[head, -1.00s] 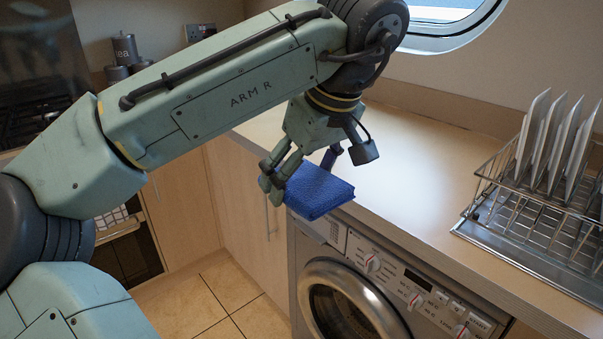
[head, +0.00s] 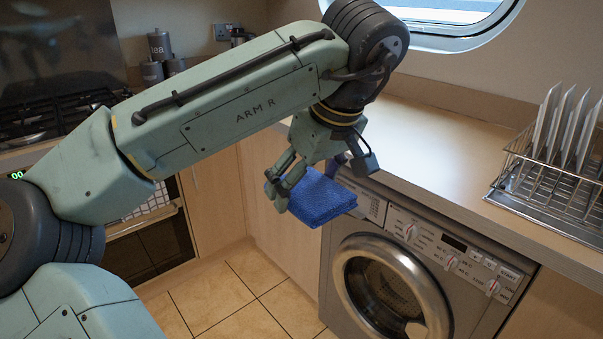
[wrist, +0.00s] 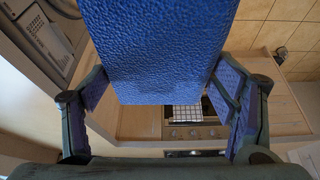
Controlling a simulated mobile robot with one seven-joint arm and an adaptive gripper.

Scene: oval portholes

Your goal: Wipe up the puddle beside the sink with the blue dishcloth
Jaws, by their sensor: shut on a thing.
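The blue dishcloth (head: 325,203) is a folded, textured pad in my gripper (head: 306,184). My gripper is shut on it and holds it off the surfaces, in front of the counter edge and by the upper left corner of the washing machine in the head view. In the wrist view the dishcloth (wrist: 158,50) fills the upper middle between the two fingers of my gripper (wrist: 160,92). The sink and the puddle are not seen in either view. My arm covers part of the counter.
The counter top (head: 430,125) is bare between my gripper and the wire dish rack (head: 545,185) with upright plates. A washing machine (head: 385,290) stands below it. A hob (head: 50,120) and dark canisters (head: 160,55) are at the back left. Tiled floor (head: 225,300) is clear.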

